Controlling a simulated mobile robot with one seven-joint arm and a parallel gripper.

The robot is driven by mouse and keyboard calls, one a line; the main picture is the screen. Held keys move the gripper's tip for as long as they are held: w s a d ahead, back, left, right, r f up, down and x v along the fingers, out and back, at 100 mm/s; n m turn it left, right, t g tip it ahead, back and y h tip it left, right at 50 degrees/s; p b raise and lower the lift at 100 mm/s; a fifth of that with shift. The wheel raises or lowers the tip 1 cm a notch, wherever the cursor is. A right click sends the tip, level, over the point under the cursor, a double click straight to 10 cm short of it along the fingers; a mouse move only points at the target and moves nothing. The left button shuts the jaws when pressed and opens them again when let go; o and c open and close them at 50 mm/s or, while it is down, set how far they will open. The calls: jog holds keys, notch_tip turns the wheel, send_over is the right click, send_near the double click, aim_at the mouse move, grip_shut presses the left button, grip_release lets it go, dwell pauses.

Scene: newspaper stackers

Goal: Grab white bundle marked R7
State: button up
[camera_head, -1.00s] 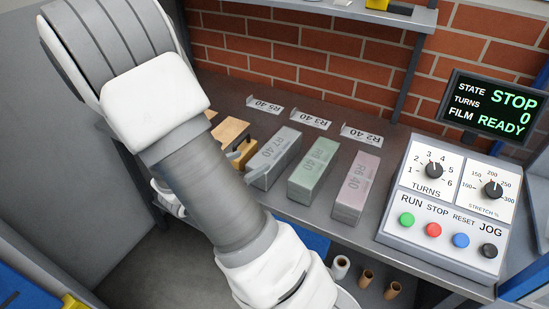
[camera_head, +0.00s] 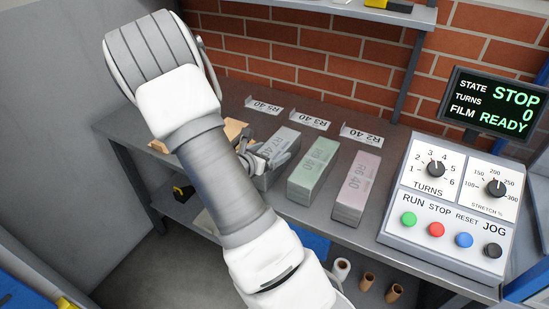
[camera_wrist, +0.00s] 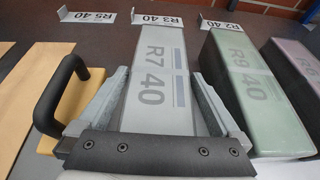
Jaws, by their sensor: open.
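The white-grey bundle marked R7 40 (camera_head: 285,142) lies on the bench, at the left of the row of wrapped bundles. In the wrist view the R7 bundle (camera_wrist: 158,78) runs away from the camera between the two fingers. My gripper (camera_wrist: 158,85) is open, with one finger along each side of the bundle's near part. I cannot tell whether the fingers touch it. In the head view my gripper (camera_head: 262,158) is at the bundle's near left end and my arm hides part of it.
A green bundle marked R9 (camera_wrist: 245,88) is close on the right, with a pink R6 bundle (camera_head: 357,187) beyond. A black-handled tan object (camera_wrist: 72,108) is close on the left. Label plates (camera_head: 309,121) stand behind. A control box (camera_head: 447,200) stands at the right.

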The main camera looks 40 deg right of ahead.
grip_shut()
jog(key=shift+r, duration=0.1)
dwell(0.5)
jog(key=shift+r, duration=0.1)
